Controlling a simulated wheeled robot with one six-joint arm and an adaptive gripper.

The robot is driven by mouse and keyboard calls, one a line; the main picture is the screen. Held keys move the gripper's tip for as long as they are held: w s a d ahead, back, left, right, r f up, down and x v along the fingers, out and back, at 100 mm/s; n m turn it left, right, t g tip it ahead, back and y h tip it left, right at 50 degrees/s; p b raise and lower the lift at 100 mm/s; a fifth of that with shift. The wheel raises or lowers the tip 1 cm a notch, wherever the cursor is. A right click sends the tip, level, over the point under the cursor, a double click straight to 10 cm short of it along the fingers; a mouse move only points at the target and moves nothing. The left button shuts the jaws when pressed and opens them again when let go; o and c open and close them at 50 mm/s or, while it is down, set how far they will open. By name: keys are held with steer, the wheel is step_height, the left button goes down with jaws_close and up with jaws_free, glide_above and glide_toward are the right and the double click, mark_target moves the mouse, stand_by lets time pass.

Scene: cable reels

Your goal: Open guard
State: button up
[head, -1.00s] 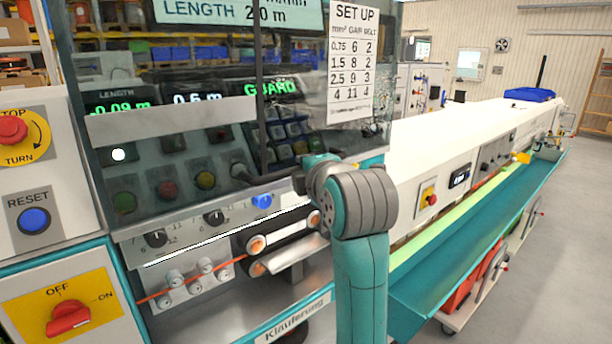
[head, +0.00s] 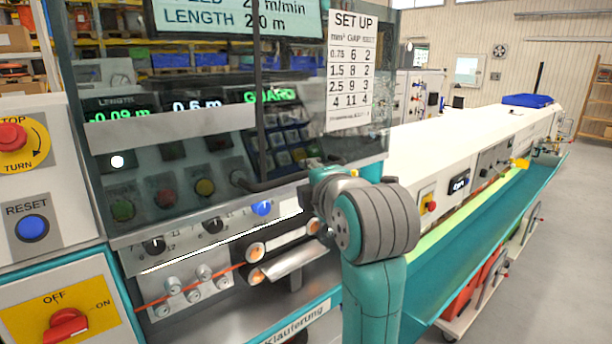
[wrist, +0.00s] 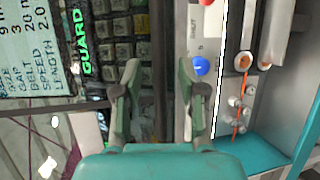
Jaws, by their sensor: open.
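The guard (head: 185,130) is a clear, smoky cover with a grey band, standing down in front of the control panel. A dark bar handle (head: 275,182) runs along its lower part. A green GUARD readout (head: 270,96) glows behind it and also shows in the wrist view (wrist: 82,42). My gripper (head: 318,176) is at the right end of the handle, partly hidden by my own wrist. In the wrist view my gripper (wrist: 160,78) has its two fingers spread, with a dark strip between them that looks like the handle. I cannot tell whether they touch it.
Below the guard are a blue knob (head: 262,208), black dials (head: 213,225) and rollers with an orange cable (head: 225,271). A red stop button (head: 12,136) and red switch (head: 66,325) are at the left. A long white machine bed (head: 440,140) and open floor lie right.

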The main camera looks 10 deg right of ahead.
steer(key=v, duration=0.8)
steer(key=s+d+f+m, duration=0.1)
steer(key=f+m, duration=0.1)
steer(key=f, duration=0.7)
steer(key=s+d+f+m+h, duration=0.1)
steer(key=f+m, duration=0.2)
steer(key=f, duration=0.6)
steer(key=s+d+f+m, duration=0.2)
steer(key=f, duration=0.7)
steer(key=s+d+f+m, duration=0.2)
steer(key=s+f+m, duration=0.3)
steer(key=s+f, duration=0.75)
steer(key=s+d+f+m+g+h, duration=0.1)
steer(key=s+m, duration=0.7)
steer(key=s, duration=1.8)
step_height(320, 180, down, 3)
steer(key=shift+s+d+r+m+h, duration=0.1)
steer(key=shift+s+d+m+h, duration=0.2)
steer(key=shift+d, duration=0.6)
